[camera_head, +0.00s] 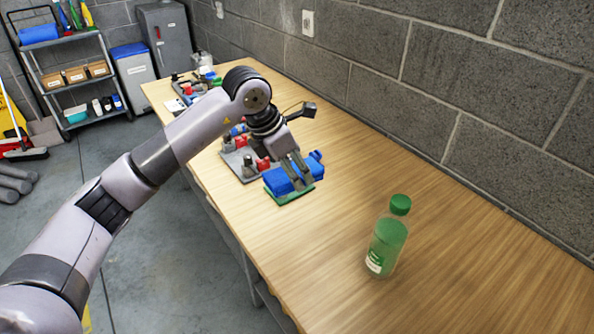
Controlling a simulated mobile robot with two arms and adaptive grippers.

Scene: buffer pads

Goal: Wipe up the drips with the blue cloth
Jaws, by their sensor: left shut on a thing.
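My left gripper (301,182) is shut on a blue cloth (278,181), which bunches out on both sides of the fingers. The cloth is at a flat green piece (291,197) on the wooden table (330,235); I cannot tell whether the cloth touches it. I cannot make out any drips; the arm and cloth hide part of the tabletop. My right gripper is not in view.
A clear bottle (386,245) with green cap and green contents stands upright at the right. A grey plate with red parts (240,163) lies just left of the cloth. More small items (200,80) sit at the far end. A block wall (440,95) borders the table; its near part is mostly clear.

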